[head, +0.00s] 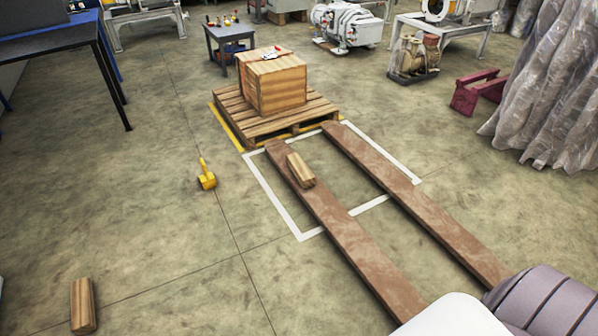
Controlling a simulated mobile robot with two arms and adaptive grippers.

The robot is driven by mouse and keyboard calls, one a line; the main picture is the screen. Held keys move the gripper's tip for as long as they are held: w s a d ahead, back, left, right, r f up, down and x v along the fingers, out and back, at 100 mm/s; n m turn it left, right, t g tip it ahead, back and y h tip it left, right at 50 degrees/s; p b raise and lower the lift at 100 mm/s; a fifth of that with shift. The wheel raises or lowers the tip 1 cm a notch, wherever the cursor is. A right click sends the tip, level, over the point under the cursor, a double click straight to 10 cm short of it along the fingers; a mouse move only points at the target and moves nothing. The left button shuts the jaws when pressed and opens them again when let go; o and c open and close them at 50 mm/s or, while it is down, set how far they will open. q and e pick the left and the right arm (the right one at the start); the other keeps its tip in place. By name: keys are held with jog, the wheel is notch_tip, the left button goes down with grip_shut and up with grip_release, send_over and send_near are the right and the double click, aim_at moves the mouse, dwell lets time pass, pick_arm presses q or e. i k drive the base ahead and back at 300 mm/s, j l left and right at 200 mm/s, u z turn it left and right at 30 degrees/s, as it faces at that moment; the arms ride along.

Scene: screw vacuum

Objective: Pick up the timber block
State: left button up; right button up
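One timber block (300,170) rests on the left one of two long brown beams (345,232), near its far end and slightly askew. A second timber block (82,306) lies on the concrete floor at the lower left, apart from everything else. Neither of my grippers is in view, so their state does not show.
A wooden crate (272,84) sits on a pallet (250,125) at the beams' far end. A yellow object (207,179) stands on the floor to their left. A blue-framed table (62,36) is at upper left, wrapped plastic (548,90) at right. The left floor is mostly clear.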

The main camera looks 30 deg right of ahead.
aim_at(301, 173)
jog(key=z, duration=0.35)
jog(key=i+l+z, duration=0.1)
jog(key=i+z, duration=0.25)
jog(key=i+l+z, duration=0.1)
jog(key=z, duration=0.3)
jog(key=i+z, duration=0.35)
jog(key=k+j, duration=0.05)
jog(key=k, duration=0.05)
